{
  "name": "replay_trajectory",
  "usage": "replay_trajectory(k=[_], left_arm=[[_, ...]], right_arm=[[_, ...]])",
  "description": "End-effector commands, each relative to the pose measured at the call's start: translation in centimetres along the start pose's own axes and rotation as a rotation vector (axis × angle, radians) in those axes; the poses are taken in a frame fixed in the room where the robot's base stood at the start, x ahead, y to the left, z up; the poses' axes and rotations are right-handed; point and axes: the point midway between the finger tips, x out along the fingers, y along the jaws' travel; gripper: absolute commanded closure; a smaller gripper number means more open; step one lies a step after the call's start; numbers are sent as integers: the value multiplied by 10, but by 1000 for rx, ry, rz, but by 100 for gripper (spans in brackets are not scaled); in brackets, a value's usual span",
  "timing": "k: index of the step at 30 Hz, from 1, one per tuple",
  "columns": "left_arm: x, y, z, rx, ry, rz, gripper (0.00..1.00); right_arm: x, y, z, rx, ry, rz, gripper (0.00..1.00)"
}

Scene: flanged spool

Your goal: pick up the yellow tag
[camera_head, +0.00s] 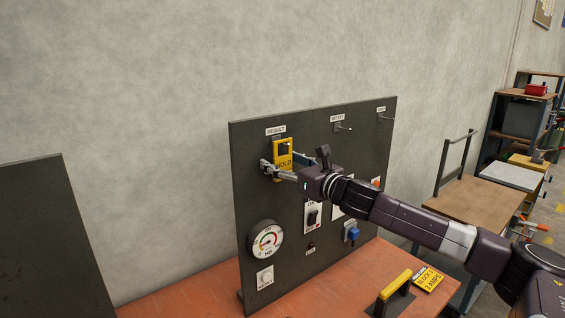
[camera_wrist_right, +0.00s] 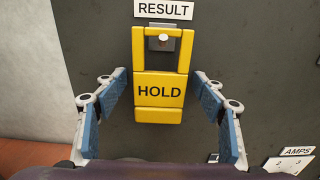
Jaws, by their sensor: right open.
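The yellow tag (camera_head: 283,160) marked HOLD hangs on a peg under the RESULT label on the dark upright panel. In the right wrist view the tag (camera_wrist_right: 158,90) hangs upright, with the peg showing through its upper opening. My right gripper (camera_head: 274,170) is in front of the tag's lower part. In the wrist view its blue-padded fingers (camera_wrist_right: 162,92) are open, one on each side of the tag, with visible gaps. My left gripper is not in view.
The panel (camera_head: 265,210) also carries a gauge (camera_head: 266,240), switches, a blue knob (camera_head: 352,234) and empty pegs at the upper right. A yellow-handled block (camera_head: 394,286) and a yellow-black card (camera_head: 429,279) lie on the reddish bench (camera_head: 185,295). A wooden cart (camera_head: 465,200) stands to the right.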

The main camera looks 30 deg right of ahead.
Motion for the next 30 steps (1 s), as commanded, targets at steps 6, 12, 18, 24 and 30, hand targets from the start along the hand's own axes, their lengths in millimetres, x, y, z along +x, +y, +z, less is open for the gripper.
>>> replay_trajectory(k=[6, 12, 18, 24, 30], left_arm=[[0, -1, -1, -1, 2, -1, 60], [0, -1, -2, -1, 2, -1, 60], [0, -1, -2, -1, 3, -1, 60], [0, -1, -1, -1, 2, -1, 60], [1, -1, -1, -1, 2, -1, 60]], right_arm=[[0, 0, -1, 0, 0, 0, 40], [0, 0, -1, 0, 0, 0, 62], [0, 0, 0, 0, 0, 0, 79], [0, 0, 0, -1, 0, 0, 79], [-7, -1, 7, -3, -1, -1, 79]])
